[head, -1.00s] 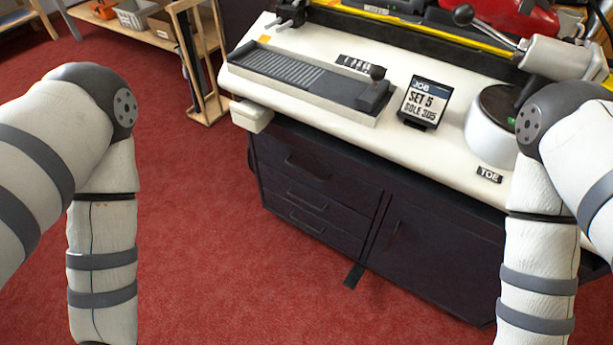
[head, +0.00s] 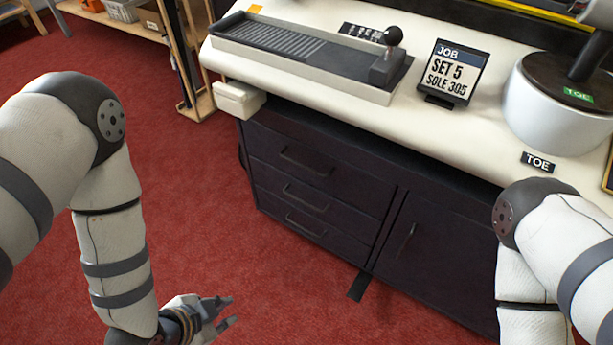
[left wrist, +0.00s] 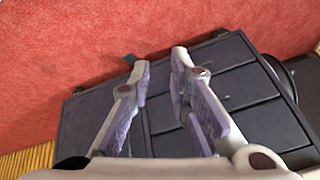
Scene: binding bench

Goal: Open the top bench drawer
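The top bench drawer (head: 325,172) is the uppermost of three dark drawers under the bench, with a dark bar handle (head: 306,162). It looks closed, its front level with the fronts below. My left gripper (head: 233,310) is open and empty, low in front of the drawers and apart from them. In the left wrist view, its two fingers (left wrist: 160,64) are spread, with the cabinet behind them. The top drawer front (left wrist: 265,128) shows there at the lower right, partly hidden by a finger. My right arm shows at the right of the head view, but its gripper is out of view.
Two lower drawers (head: 298,197) and a cabinet door (head: 432,258) are closed. The white benchtop (head: 480,130) overhangs them, with a job display (head: 455,72) and a white round unit (head: 545,110) on it. A white box (head: 239,99) juts from the left corner. Red carpet lies clear in front.

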